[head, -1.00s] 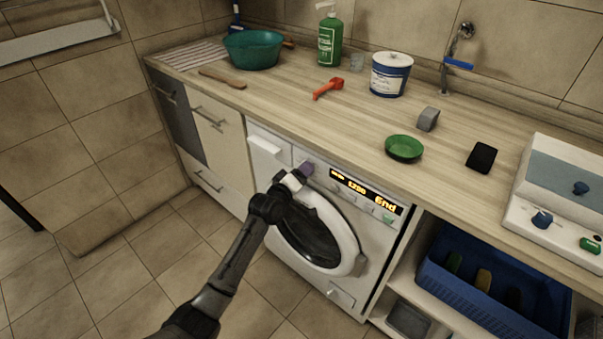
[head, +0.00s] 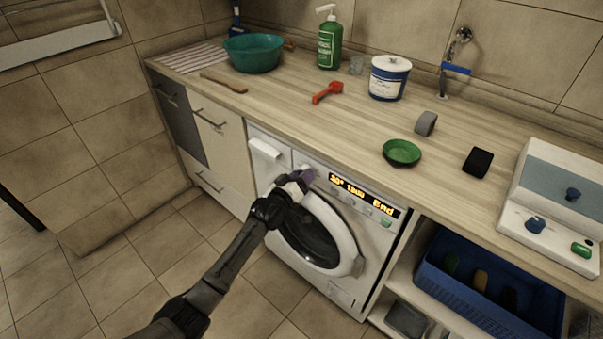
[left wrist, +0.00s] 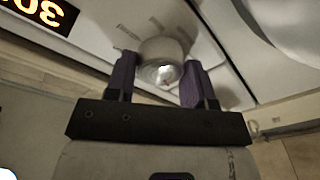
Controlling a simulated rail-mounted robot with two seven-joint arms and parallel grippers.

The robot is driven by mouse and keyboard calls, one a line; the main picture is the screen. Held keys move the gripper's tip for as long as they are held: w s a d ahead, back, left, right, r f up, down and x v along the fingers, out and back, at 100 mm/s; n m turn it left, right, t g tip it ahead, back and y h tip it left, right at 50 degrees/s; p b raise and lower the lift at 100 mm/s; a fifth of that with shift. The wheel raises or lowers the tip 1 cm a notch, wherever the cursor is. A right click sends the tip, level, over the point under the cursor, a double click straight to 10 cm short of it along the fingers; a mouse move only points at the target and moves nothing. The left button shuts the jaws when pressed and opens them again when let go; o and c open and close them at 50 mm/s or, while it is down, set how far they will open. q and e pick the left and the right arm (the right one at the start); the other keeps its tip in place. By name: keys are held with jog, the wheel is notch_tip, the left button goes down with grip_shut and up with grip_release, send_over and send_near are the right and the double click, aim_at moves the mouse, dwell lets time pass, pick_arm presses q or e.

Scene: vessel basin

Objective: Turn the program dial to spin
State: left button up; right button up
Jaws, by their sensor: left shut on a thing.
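The white washing machine (head: 262,176) stands under the counter with its round door closed. Its lit display (head: 362,195) reads "30°", a blurred number and "End". My left gripper (head: 301,179) is at the machine's front panel, just left of the display. In the left wrist view its two purple fingers (left wrist: 157,79) sit on either side of the round, pale program dial (left wrist: 163,52) and are shut on it. In the head view the gripper hides the dial. The dial's marks are too blurred to read. My right gripper is not in view.
The counter above holds a green bowl (head: 402,152), a grey roll-like object (head: 426,123), a black block (head: 478,161) and a red scoop (head: 327,93). A blue crate (head: 451,284) sits on the shelf right of the machine. Floor in front is clear.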

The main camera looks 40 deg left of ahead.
pick_arm(q)
jog(key=m+p, duration=0.1)
jog(key=m, duration=0.1)
jog(key=m+p, duration=0.1)
jog(key=m, duration=0.2)
jog(key=shift+t+h, duration=0.3)
jog(key=shift+f, duration=0.1)
dwell(0.3)
jog(key=o, duration=0.9)
jog(key=shift+s, duration=0.1)
jog(key=shift+s+d+f+p, duration=0.15)
jog(key=shift+s+p, duration=0.35)
jog(key=shift+s, duration=1.75)
jog(key=shift+s+d+f+p, duration=0.15)
jog(key=shift+s+p, duration=0.35)
jog(key=shift+s, duration=1.8)
jog(key=shift+s+f+p, duration=0.25)
jog(key=shift+s+p, duration=0.25)
jog(key=shift+s, duration=1.75)
jog(key=shift+m, duration=0.3)
